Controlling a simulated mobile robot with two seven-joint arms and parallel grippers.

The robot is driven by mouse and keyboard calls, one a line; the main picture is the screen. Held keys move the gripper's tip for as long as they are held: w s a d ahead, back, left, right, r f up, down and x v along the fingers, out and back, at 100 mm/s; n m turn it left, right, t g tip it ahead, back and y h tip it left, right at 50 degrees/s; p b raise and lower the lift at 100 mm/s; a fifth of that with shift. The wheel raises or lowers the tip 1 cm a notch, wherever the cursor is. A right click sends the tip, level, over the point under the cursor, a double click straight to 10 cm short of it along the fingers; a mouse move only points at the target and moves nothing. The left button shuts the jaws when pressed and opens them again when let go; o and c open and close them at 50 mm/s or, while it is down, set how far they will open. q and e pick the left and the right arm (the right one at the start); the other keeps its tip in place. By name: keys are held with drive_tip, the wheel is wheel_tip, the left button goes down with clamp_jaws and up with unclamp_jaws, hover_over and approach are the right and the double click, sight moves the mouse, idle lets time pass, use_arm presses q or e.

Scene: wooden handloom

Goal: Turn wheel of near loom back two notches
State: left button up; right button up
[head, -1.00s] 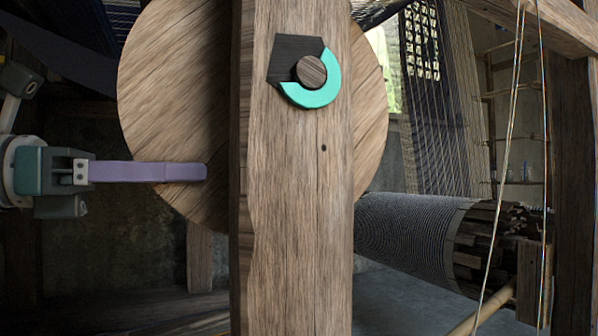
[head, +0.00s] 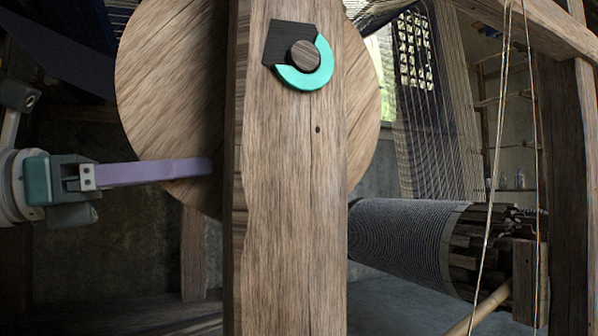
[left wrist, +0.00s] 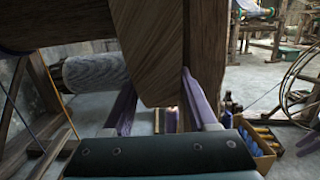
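The large round wooden wheel (head: 172,85) stands behind a thick upright post (head: 290,200), which hides its middle. A dark plate with a turquoise arc (head: 318,72) and a round wooden axle end (head: 305,55) sits on the post. My left gripper (head: 200,168) comes in from the left, a purple finger across the wheel's lower left, its tip close to the post. In the left wrist view its two purple fingers (left wrist: 160,105) stand apart, with a wooden piece (left wrist: 147,50) between them. I cannot tell whether they touch it. My right gripper is not in view.
A cloth-wrapped roller (head: 400,232) lies right of the post, with hanging cords (head: 495,190) and another upright (head: 572,190) further right. In the left wrist view a crate of small items (left wrist: 255,145) stands on the floor at right.

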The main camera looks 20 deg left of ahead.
use_arm(q)
drive_tip(key=shift+o, duration=0.9)
drive_tip(key=shift+s+a, duration=0.1)
drive_tip(key=p+v, duration=0.4)
drive_tip(key=v, duration=0.5)
drive_tip(key=shift+s+a, duration=0.2)
drive_tip(key=shift+a, duration=0.05)
drive_tip(key=shift+f, duration=0.15)
